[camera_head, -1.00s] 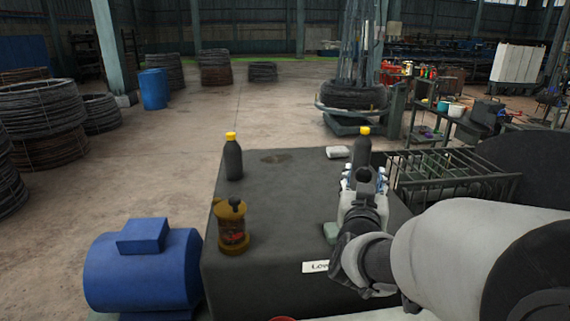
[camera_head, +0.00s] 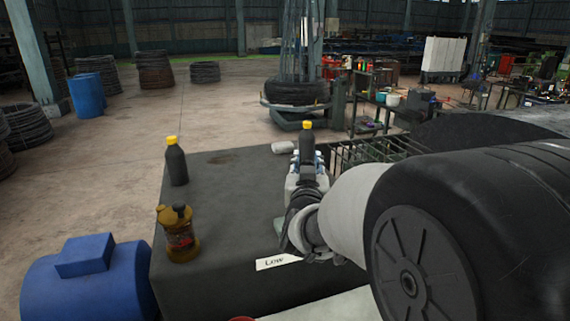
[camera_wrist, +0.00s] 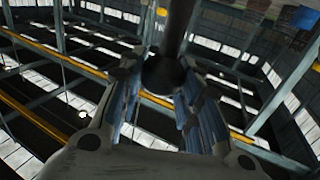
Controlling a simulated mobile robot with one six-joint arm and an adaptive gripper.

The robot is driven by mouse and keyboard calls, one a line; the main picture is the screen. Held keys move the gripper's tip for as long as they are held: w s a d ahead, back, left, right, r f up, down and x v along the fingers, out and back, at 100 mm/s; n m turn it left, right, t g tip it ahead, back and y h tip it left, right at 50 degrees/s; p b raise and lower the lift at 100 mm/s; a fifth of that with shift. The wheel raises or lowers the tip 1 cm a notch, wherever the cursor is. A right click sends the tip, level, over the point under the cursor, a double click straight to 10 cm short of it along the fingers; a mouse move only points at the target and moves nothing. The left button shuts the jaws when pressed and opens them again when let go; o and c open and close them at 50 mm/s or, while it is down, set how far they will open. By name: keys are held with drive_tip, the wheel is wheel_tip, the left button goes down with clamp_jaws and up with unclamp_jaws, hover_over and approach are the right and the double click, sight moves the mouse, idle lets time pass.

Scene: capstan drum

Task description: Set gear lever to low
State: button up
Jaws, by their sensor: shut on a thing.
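The gear lever (camera_wrist: 178,25) shows in the wrist view as a dark rod ending in a round dark knob (camera_wrist: 163,75). The knob sits between the blue-grey fingers of my gripper (camera_wrist: 160,90), which is shut on it. In the head view my gripper (camera_head: 307,160) is over the right side of the dark box (camera_head: 220,215), in front of a dark bottle. My gripper and wrist hide most of the lever there, so its tilt cannot be told. A white label reading "Low" (camera_head: 277,262) is on the box's near edge, just left of my wrist.
A brown oil can (camera_head: 180,240) and a yellow-capped bottle (camera_head: 177,165) stand on the box's left side. Another yellow-capped bottle (camera_head: 307,137) is right behind my gripper. A blue motor (camera_head: 88,280) is at the lower left. A wire rack (camera_head: 375,148) stands at the right.

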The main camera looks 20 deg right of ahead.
clamp_jaws()
drive_tip(key=a+f+n+t+b, duration=0.2)
drive_tip(key=a+n+b, duration=0.4)
drive_tip(key=a, duration=0.2)
drive_tip(key=shift+a+f, duration=0.25)
drive_tip(key=shift+f, duration=0.05)
idle(0.3)
idle(0.4)
drive_tip(key=shift+o, duration=1.3)
unclamp_jaws()
drive_tip(key=o, duration=0.3)
drive_tip(key=shift+a+r, duration=0.1)
